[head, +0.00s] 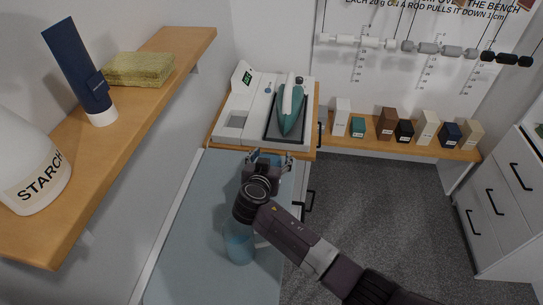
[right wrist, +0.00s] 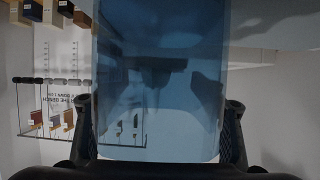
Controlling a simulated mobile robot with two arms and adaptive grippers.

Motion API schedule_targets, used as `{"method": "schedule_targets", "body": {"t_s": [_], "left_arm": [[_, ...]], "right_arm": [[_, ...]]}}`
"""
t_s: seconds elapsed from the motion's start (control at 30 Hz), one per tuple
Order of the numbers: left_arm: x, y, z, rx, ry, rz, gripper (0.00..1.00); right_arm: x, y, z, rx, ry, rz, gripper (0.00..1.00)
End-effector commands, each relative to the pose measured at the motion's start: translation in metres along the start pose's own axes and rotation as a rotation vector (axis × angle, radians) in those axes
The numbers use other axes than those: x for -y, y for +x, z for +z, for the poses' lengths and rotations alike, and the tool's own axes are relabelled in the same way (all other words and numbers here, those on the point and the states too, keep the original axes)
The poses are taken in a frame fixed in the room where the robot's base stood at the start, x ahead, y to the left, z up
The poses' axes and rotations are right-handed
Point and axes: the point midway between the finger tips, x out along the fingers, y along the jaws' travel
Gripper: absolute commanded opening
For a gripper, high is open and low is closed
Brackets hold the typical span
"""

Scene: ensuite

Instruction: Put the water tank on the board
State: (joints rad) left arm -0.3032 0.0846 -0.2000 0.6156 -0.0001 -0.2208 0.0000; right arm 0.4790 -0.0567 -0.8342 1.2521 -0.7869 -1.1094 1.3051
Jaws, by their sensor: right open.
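A blue see-through tank (right wrist: 160,115) fills the middle of the right wrist view, between my right gripper's fingers (right wrist: 158,130). Narrow gaps show on both sides, so the fingers are open around it. In the head view my right gripper (head: 268,158) is at the far end of the pale blue board (head: 195,240), just in front of the iron's base. There the gripper mostly hides the tank, and I cannot tell what is under it. My left gripper is not in view.
A white iron base (head: 237,122) with an empty-looking recess holds a teal iron (head: 291,108). A clear bluish jug (head: 238,245) stands on the board below my right wrist. A wooden shelf (head: 130,85) is at left, with a starch bottle (head: 30,165). Small boxes line the back shelf (head: 400,146).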

Motion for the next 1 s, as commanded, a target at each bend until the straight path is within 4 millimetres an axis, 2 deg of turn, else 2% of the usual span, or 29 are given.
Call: {"method": "schedule_targets", "body": {"t_s": [0.17,0.6,1.0], "left_arm": [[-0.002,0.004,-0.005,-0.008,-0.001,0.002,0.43],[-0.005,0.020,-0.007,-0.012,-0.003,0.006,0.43],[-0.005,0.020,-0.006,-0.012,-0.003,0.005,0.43]], "right_arm": [[0.001,-0.013,0.003,0.002,0.002,-0.003,0.64],[0.001,-0.069,0.002,0.001,0.003,-0.002,0.64],[0.000,-0.075,0.000,0.000,0.000,0.000,0.64]]}}
